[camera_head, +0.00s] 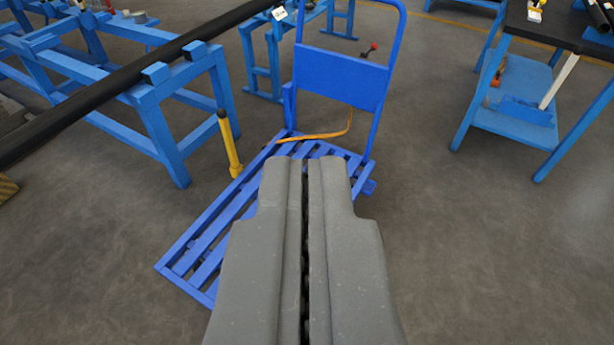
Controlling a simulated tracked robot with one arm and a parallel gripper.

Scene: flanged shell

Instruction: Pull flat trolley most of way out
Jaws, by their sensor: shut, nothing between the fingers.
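The blue flat trolley (232,203) stands on the floor with a slatted deck. Its upright handle frame (342,77) with a solid panel rises at the far end. An orange strap (318,136) lies over the deck near the handle. My gripper (306,165) is shut and empty, pointing forward in front of the trolley in the picture. It hides the right and near part of the deck. I cannot tell that it touches the trolley.
A blue trestle (165,135) bearing a long black pipe (105,95) stands close on the left. A yellow post (229,145) stands between trestle and trolley. A blue workbench (515,110) is at the right. The floor (480,250) at lower right is clear.

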